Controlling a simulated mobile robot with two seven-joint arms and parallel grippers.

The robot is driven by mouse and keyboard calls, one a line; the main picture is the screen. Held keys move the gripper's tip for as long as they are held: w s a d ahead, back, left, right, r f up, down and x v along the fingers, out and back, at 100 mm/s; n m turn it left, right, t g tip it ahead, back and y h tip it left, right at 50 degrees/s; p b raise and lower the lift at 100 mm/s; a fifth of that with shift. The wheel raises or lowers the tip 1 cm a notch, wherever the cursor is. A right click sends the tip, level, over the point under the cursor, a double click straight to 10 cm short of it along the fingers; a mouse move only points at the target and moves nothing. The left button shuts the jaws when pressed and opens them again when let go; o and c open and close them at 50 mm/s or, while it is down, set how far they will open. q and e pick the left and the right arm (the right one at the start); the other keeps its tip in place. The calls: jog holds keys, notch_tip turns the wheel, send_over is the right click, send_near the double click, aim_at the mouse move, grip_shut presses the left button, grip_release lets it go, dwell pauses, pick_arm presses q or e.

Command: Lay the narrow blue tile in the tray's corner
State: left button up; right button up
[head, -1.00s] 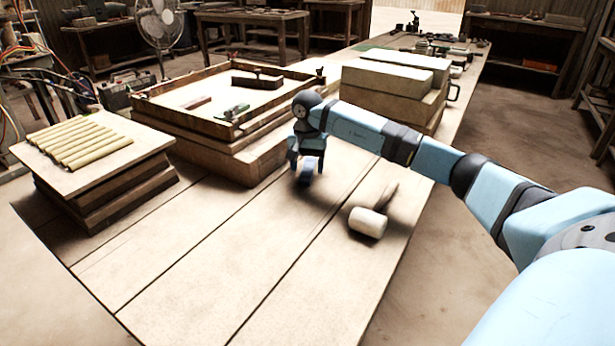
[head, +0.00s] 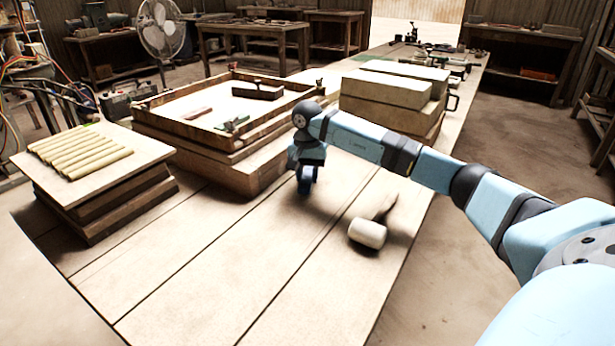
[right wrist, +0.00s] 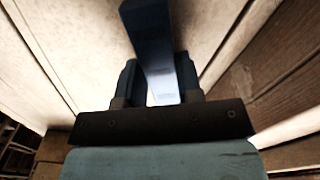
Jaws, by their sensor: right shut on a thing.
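The narrow blue tile (right wrist: 152,45) is clamped between the fingers of my right gripper (right wrist: 158,85) in the right wrist view and sticks out past them. In the head view my right gripper (head: 307,178) points down with the blue tile (head: 306,187) below it, over the table just right of the tray's stand. I cannot tell whether the tile touches the table. The tray (head: 160,127) is a shallow wooden frame on stacked boards, left of the gripper. Its near corner lies closest to the gripper. My left gripper is out of view.
In the tray lie a dark wooden block (head: 257,91), a green piece (head: 232,125) and a brownish piece (head: 198,113). A white-headed mallet (head: 367,234) lies right of the gripper. Stacked blocks (head: 388,92) stand behind it. Yellowish rods (head: 80,153) lie on boards at left.

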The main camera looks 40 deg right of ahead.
notch_tip(320, 180, up, 13)
jog(key=p, duration=0.4)
notch_tip(320, 180, up, 6)
jog(key=p, duration=0.2)
send_over(307, 176)
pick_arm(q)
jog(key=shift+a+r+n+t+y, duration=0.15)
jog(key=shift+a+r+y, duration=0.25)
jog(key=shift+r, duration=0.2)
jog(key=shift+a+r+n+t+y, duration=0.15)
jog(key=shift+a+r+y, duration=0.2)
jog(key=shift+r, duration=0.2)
pick_arm(e)
jog(key=shift+s+r, duration=0.1)
jog(key=shift+r, duration=0.05)
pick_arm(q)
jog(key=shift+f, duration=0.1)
